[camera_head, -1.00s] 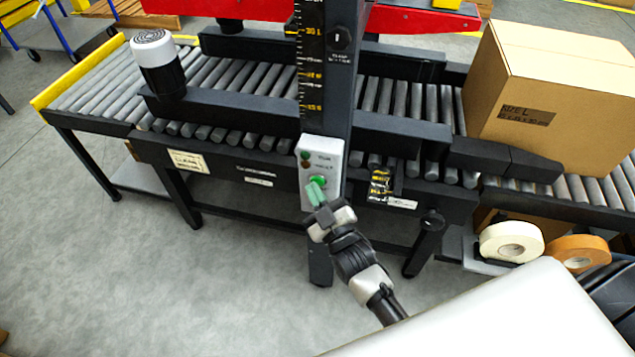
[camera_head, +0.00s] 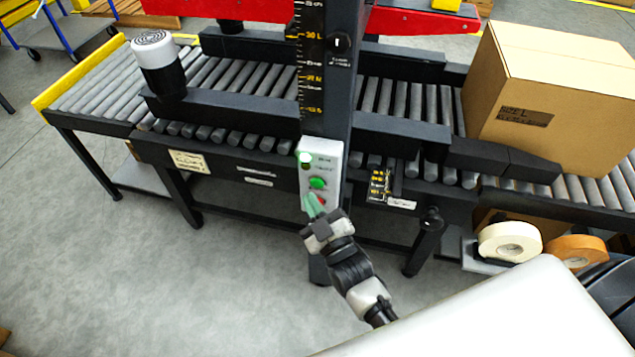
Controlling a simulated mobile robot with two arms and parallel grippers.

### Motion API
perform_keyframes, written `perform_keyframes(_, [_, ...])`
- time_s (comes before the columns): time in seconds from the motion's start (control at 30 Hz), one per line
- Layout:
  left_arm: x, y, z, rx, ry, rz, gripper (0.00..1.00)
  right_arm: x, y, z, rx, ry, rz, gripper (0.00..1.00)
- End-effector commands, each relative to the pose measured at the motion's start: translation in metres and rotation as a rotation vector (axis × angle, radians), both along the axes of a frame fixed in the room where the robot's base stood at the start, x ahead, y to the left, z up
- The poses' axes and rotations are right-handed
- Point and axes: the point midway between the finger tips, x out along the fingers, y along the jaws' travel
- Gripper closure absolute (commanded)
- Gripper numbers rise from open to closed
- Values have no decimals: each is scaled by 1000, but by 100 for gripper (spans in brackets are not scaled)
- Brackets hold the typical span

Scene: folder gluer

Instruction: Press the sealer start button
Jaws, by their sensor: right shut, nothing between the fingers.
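The sealer's light grey control panel (camera_head: 334,160) is on the front of the black upright post. Its green start button (camera_head: 317,183) is in plain view. A lamp (camera_head: 306,158) at the panel's upper left glows green. A red button (camera_head: 322,200) shows partly, low on the panel behind my gripper. My right gripper (camera_head: 311,204) is shut and empty, its green fingertips just below the green button, in front of the panel's lower part. I cannot tell whether the fingertips touch the panel. My left gripper is not in view.
A large cardboard box (camera_head: 545,95) stands on the roller conveyor (camera_head: 95,85) at the right. Tape rolls, one white (camera_head: 510,240) and one orange (camera_head: 575,252), sit at the lower right. A black knob (camera_head: 431,220) sticks out right of the panel.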

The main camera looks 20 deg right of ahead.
Motion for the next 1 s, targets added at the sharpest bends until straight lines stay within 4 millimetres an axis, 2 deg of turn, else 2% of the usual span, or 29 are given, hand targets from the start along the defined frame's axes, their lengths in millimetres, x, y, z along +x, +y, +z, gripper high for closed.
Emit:
perform_keyframes(0.3, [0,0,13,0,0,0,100,-28,19,2,2,1,0,100])
perform_keyframes(0.5, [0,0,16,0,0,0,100,-39,26,1,1,0,0,100])
perform_keyframes(1.0, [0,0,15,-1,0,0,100,-40,27,0,1,0,0,100])
